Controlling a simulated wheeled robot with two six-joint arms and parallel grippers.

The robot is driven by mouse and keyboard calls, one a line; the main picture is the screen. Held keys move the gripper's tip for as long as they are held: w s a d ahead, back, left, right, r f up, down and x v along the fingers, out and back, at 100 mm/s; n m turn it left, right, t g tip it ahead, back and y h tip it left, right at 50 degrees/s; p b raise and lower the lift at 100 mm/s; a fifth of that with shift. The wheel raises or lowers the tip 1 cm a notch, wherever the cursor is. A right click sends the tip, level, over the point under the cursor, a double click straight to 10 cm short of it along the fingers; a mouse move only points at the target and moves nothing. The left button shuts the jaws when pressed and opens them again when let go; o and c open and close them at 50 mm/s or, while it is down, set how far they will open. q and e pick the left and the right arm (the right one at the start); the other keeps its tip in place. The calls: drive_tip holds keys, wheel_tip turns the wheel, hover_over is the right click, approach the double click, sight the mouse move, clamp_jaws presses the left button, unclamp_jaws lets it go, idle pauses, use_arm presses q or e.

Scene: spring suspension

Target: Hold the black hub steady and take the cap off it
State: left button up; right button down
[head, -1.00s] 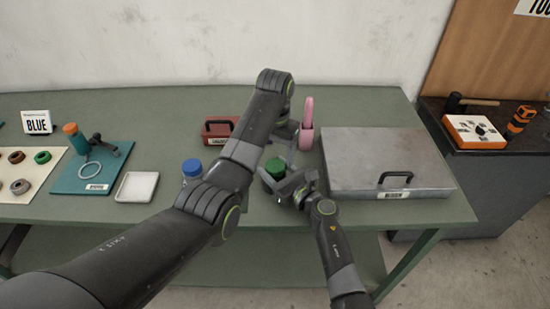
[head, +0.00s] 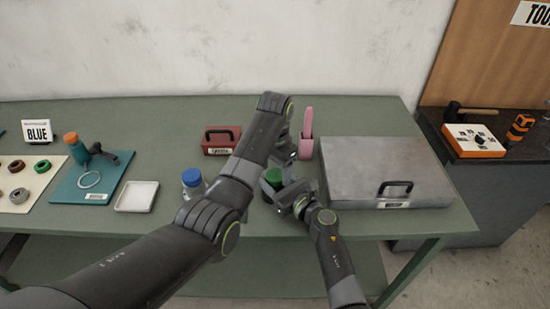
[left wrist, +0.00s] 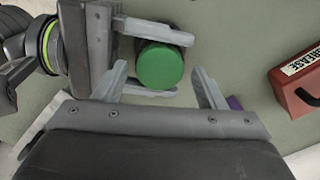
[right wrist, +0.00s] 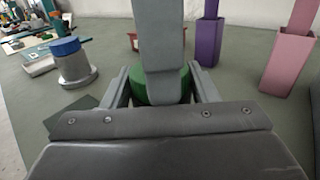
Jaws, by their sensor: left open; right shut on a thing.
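A round green cap (head: 272,176) shows between my two grippers in the head view, and its round top (left wrist: 160,68) shows in the left wrist view. My right gripper (head: 284,193) is shut on the green-topped piece, with one finger on each side. My left gripper (left wrist: 160,90) is open, with its fingertips spread around the near side of the cap. In the right wrist view one left finger (right wrist: 162,60) hides the middle of the green piece (right wrist: 165,90).
A blue-capped grey hub (right wrist: 74,62) stands to the left. A red box (head: 221,140), a pink holder (head: 306,146) and a purple holder (right wrist: 208,40) stand behind. A grey metal case (head: 375,160) is to the right. A white tray (head: 136,196) and teal board (head: 110,182) lie left.

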use_arm(q)
drive_tip(key=shift+f, duration=0.7)
drive_tip(key=c, duration=1)
drive_tip(key=shift+n, duration=1.7)
drive_tip(key=o, duration=1.1)
drive_tip(key=shift+c, duration=0.2)
